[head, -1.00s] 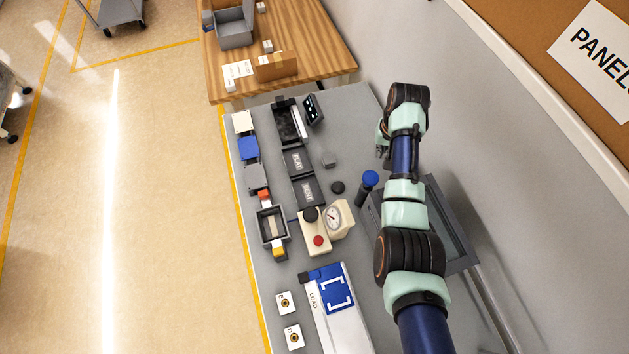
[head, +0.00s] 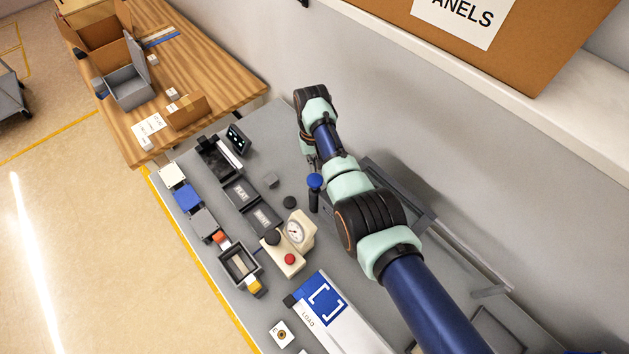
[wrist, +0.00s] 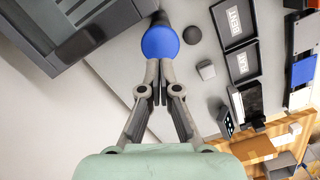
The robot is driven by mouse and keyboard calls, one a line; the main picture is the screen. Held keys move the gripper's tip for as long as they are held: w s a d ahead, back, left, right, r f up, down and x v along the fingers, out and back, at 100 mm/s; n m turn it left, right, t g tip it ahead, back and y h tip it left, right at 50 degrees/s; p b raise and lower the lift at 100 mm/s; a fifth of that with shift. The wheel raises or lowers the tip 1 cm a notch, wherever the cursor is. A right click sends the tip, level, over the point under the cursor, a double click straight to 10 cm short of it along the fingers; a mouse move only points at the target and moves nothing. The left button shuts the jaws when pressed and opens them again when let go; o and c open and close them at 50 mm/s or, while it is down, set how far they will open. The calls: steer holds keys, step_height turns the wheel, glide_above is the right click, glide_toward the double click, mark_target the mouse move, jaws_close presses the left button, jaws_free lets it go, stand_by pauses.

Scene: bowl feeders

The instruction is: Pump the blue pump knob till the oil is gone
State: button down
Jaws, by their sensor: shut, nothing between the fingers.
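The blue pump knob (head: 315,180) is a round cap on top of an upright dark pump post (head: 314,201) on the grey table. In the wrist view the knob (wrist: 160,43) is just beyond my fingertips. My gripper (wrist: 159,88) is shut and empty, with its fingers pointing towards the knob. I cannot tell whether the tips touch it. In the head view my gripper is mostly hidden by my wrist. A dark grey frame-like unit (wrist: 72,45) stands beside the pump in the wrist view. No oil can be made out.
A cream gauge box (head: 299,229) with a red button stands near the pump. Dark labelled trays (head: 241,194), a small grey block (head: 270,179) and a black knob (head: 290,202) lie beyond. A wall (head: 400,110) rises close behind the table.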

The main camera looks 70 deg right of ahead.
mark_target(315, 179)
steer(key=shift+s+a+f+b, duration=0.1)
steer(key=shift+f+b, duration=0.55)
steer(key=shift+f, duration=0.5)
steer(key=shift+s+a+f+b, duration=0.1)
steer(key=shift+f+b, duration=0.5)
steer(key=shift+f, duration=0.5)
